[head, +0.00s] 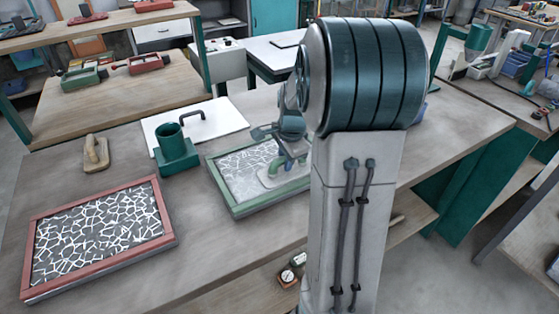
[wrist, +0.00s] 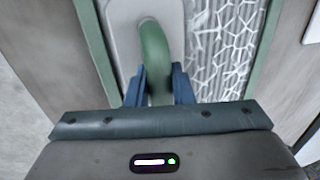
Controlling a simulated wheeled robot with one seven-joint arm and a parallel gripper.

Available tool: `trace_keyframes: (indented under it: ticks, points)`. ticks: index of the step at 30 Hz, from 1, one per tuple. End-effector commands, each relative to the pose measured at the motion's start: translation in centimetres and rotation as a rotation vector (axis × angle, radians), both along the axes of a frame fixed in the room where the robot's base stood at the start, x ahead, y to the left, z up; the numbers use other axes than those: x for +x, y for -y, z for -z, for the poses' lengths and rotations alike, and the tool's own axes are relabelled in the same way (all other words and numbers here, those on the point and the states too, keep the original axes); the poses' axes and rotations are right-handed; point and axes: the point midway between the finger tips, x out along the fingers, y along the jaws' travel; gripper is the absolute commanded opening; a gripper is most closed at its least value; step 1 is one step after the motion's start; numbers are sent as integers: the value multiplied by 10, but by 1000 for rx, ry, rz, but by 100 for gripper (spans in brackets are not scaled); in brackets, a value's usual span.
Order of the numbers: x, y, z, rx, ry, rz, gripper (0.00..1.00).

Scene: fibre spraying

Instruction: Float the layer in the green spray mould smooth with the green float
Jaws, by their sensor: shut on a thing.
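The green spray mould (head: 217,173) lies on the bench in the middle of the head view, left of my arm. My gripper (wrist: 158,88) is shut on the green handle of the float (wrist: 150,50). The float's pale plate (wrist: 118,28) lies over the layer, along the mould's left side in the wrist view. Whether the plate touches the layer cannot be told. My arm hides the mould's right part in the head view.
A red-framed mould (head: 100,235) with a similar layer lies at the front left. A wooden-handled float (head: 95,153), a green cup on a block (head: 176,150) and a white board with a dark handle (head: 195,122) stand behind. A wooden shelf (head: 120,95) holds red and green tools.

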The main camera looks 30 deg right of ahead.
Motion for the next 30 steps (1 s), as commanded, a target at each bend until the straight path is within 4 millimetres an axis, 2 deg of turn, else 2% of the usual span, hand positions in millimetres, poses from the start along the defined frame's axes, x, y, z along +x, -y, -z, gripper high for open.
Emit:
trace_keyframes:
  ticks: [20, 30]
  points:
    - [1, 38, 0, 1, -1, 3, 0]
    - [1, 39, -2, 0, 0, 1, 0]
